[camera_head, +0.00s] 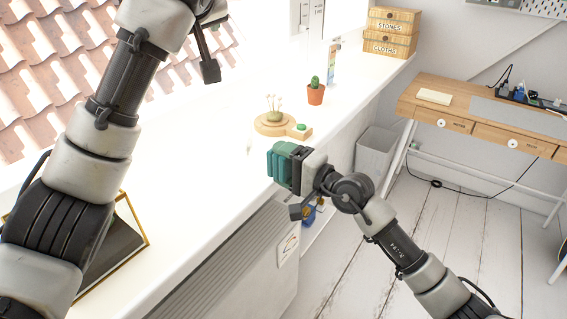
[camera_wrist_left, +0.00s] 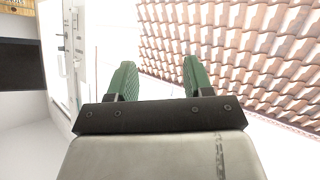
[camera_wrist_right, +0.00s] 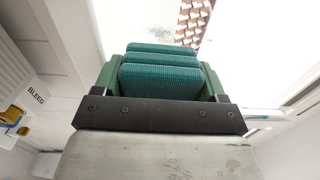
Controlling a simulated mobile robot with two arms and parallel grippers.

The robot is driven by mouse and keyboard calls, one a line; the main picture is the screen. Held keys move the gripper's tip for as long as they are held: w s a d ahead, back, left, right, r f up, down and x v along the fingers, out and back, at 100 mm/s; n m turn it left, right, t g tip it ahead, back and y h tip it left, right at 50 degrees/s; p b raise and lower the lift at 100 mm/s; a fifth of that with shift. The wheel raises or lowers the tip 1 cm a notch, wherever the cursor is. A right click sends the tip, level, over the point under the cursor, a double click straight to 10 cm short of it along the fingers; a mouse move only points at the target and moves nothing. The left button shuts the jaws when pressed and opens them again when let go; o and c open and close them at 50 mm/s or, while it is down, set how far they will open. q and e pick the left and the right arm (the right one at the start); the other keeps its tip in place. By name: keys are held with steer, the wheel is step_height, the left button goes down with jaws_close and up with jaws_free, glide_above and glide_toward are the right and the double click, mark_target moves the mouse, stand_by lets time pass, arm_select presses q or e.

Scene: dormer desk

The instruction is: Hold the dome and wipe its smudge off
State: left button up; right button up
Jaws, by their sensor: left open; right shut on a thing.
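A round wooden base (camera_head: 273,124) with a small pale plant on it stands on the white sill. A clear dome over it is too faint to make out, and I see no smudge. My right gripper (camera_head: 285,165) is shut on a teal ridged cloth (camera_wrist_right: 160,80), held at the sill's edge, nearer than the base and apart from it. The teal cloth fills the space between its green fingers in the right wrist view. My left gripper (camera_wrist_left: 157,80) is open and empty in the left wrist view, raised by the window; the head view cuts off part of it.
A small wooden block with a green top (camera_head: 300,131) sits beside the base. A potted cactus (camera_head: 315,94) and wooden boxes (camera_head: 390,42) stand farther along the sill (camera_head: 205,130). A gold-edged dark frame (camera_head: 118,245) lies near my left arm. A desk (camera_head: 470,125) is at right.

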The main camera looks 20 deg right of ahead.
mark_target(226, 101)
arm_select(q)
steer(key=w+d+f+m+g, duration=0.1)
steer(key=w+f+m, duration=0.1)
steer(key=f, duration=0.4)
steer(key=w+d+f+m+g+h, duration=0.1)
steer(key=w+d+f+m, duration=0.1)
steer(key=f, duration=0.3)
steer(key=w+d+f+m+g+h, duration=0.1)
steer(key=w+f+m, duration=0.1)
steer(key=w+f, duration=0.2)
steer(key=shift+d+f+g, duration=0.15)
steer(key=shift+d+f, duration=0.05)
steer(key=shift+f, duration=0.45)
steer(key=shift+d+f+g, duration=0.15)
steer(key=shift+f, duration=0.6)
steer(key=shift+f, duration=0.1)
